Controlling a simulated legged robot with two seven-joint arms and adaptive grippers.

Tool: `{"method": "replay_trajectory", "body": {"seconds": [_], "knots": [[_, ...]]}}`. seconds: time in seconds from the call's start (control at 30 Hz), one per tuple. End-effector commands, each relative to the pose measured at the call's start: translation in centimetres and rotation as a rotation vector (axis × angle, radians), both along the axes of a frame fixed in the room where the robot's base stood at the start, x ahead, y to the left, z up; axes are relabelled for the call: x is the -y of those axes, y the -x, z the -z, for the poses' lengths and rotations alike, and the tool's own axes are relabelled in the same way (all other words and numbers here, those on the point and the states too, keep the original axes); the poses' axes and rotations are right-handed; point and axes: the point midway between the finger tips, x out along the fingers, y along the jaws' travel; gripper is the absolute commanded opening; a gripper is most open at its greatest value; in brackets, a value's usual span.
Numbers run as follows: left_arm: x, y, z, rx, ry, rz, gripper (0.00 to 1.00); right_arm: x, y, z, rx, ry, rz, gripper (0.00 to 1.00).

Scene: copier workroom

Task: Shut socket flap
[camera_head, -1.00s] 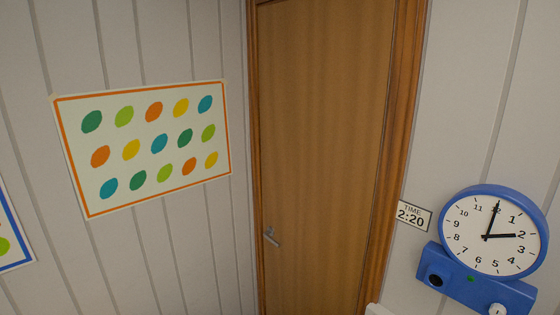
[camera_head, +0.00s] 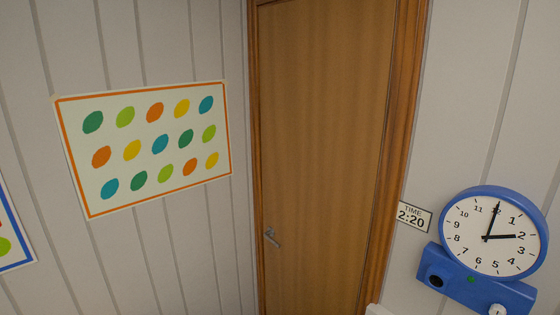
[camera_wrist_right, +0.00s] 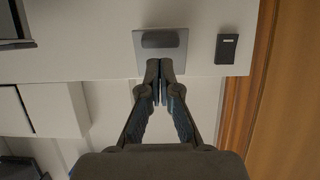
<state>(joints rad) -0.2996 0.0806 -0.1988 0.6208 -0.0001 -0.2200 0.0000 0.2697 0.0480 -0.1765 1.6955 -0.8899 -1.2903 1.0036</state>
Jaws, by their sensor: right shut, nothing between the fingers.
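In the right wrist view a light grey square plate (camera_wrist_right: 181,57) with a dark rounded piece (camera_wrist_right: 160,40) is on the pale wall; this looks like the socket and its flap. I cannot tell whether the flap stands open or lies shut. My right gripper (camera_wrist_right: 160,70) is shut and empty. Its fingertips overlap the plate's near edge in the picture, just below the dark piece; I cannot tell whether they touch. The head view shows neither the socket nor either gripper.
A small dark wall fitting (camera_wrist_right: 227,48) is beside the plate, near the wooden door frame (camera_wrist_right: 247,95).

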Motion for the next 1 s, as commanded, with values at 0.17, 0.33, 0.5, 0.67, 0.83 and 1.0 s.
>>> {"method": "replay_trajectory", "body": {"seconds": [0.17,0.33,0.5,0.67,0.83,1.0], "knots": [[0.0,0.1,0.4,-0.001,0.000,0.000,0.00,0.4,-0.3,0.3,0.001,0.001,0.000,0.00],[0.0,0.1,0.7,-0.001,0.001,0.001,0.00,0.7,-0.6,0.5,0.001,0.001,0.000,0.00],[0.0,0.1,1.0,-0.002,0.000,0.001,0.00,1.0,-0.9,0.8,0.000,0.002,0.001,0.00],[0.1,0.2,1.3,-0.002,0.001,0.001,0.00,1.4,-1.1,1.1,0.000,0.000,0.001,0.00],[0.1,0.2,1.6,-0.003,0.001,0.001,0.00,1.7,-1.5,1.4,0.000,0.000,0.001,0.00],[0.1,0.3,2.0,-0.004,0.001,0.001,0.00,2.2,-1.8,1.6,-0.001,-0.001,0.001,0.00]]}}
